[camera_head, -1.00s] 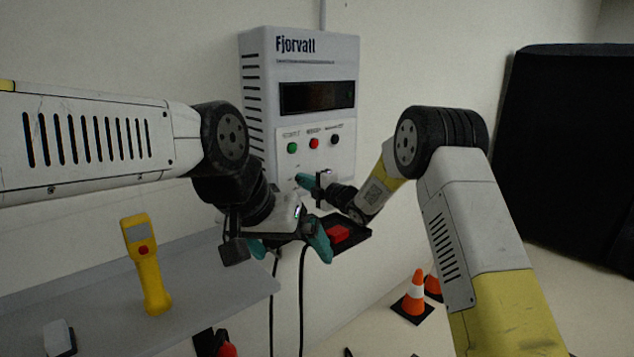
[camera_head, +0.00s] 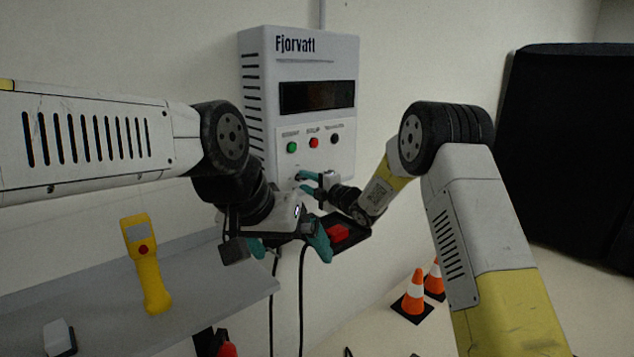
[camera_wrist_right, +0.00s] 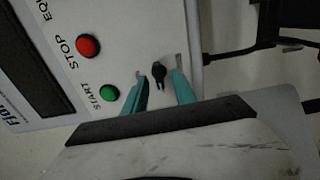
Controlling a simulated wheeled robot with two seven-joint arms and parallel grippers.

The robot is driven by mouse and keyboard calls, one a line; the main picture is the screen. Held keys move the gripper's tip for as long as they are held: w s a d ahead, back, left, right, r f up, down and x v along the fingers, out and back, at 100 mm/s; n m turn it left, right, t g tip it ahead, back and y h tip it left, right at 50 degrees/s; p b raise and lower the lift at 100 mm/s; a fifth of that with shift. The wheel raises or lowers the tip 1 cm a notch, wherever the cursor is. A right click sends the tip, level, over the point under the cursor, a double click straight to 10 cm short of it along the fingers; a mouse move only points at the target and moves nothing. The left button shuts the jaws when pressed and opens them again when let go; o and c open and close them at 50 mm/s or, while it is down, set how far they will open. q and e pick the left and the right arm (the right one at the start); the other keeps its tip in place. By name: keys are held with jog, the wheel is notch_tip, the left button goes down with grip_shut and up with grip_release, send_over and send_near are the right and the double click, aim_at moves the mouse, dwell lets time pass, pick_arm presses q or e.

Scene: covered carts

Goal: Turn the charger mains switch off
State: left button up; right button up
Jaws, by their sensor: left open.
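The white charger (camera_head: 300,110) is fixed to the wall, with a dark display and a row of green, red and black buttons. In the right wrist view a black switch (camera_wrist_right: 158,73) sits on the charger's face beside the START and STOP buttons. My right gripper (camera_wrist_right: 160,76) is open, its teal fingers on either side of the switch; I cannot tell whether they touch it. In the head view the right gripper (camera_head: 306,182) is at the charger's lower front. My left gripper (camera_head: 288,248) is open and empty, lower down and nearer me.
A black tray (camera_head: 357,238) with a red object is below the charger, close to both grippers. Cables hang below the charger. Orange cones (camera_head: 414,292) and a black covered cart (camera_head: 570,150) are at right.

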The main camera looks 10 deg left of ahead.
jog(key=v, duration=0.6)
jog(key=shift+s+d, duration=0.2)
jog(key=shift+d, duration=0.05)
jog(key=s+d+r+m+h, duration=0.3)
jog(key=d+m, duration=0.2)
jog(key=d, duration=0.3)
jog(key=s+d+r+m+t+h, duration=0.1)
jog(key=s+d+r+m+h, duration=0.25)
jog(key=d+m, duration=0.35)
jog(key=s+d+r+m+h, duration=0.2)
jog(key=d+r+m+h, duration=0.2)
jog(key=d, duration=0.4)
jog(key=s+d+f+m+g, duration=0.1)
jog(key=s+m, duration=0.3)
jog(key=s, duration=0.6)
jog(key=s+d+f+m+g+h, duration=0.1)
jog(key=s+d+f+m+g, duration=0.1)
jog(key=s, duration=0.8)
jog(key=s+d+f+m+g, duration=0.2)
jog(key=s+d+m, duration=0.2)
jog(key=s, duration=0.6)
jog(key=shift+s+d+m+g, duration=0.25)
jog(key=shift+m+g, duration=0.15)
jog(key=shift+m, duration=0.6)
jog(key=shift+h, duration=0.25)
